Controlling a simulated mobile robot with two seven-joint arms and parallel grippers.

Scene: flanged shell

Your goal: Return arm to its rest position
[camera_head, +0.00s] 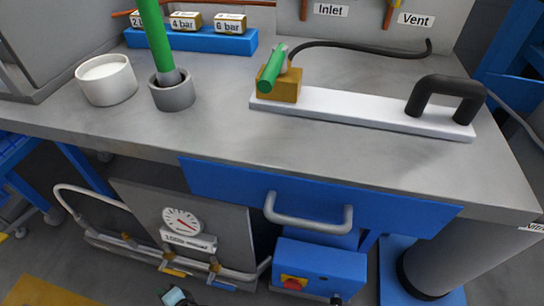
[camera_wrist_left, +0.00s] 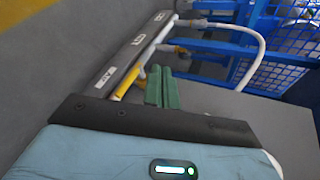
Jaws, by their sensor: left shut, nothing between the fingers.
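My left gripper (camera_head: 178,297) shows only as a small teal and dark part at the bottom edge of the head view, low in front of the bench. In the left wrist view its two green fingers (camera_wrist_left: 162,88) lie together, shut, with nothing between them. They point toward the floor-level pipework, apart from the bench top. Most of my left arm is out of the picture. My right gripper is in neither view.
The grey bench (camera_head: 330,140) holds a white cup (camera_head: 106,80), a grey holder (camera_head: 173,96) with a green-handled tool, and a white plate (camera_head: 345,108) with a black handle. Below are a blue drawer (camera_head: 230,188), a gauge (camera_head: 182,221) and a blue box (camera_head: 318,268).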

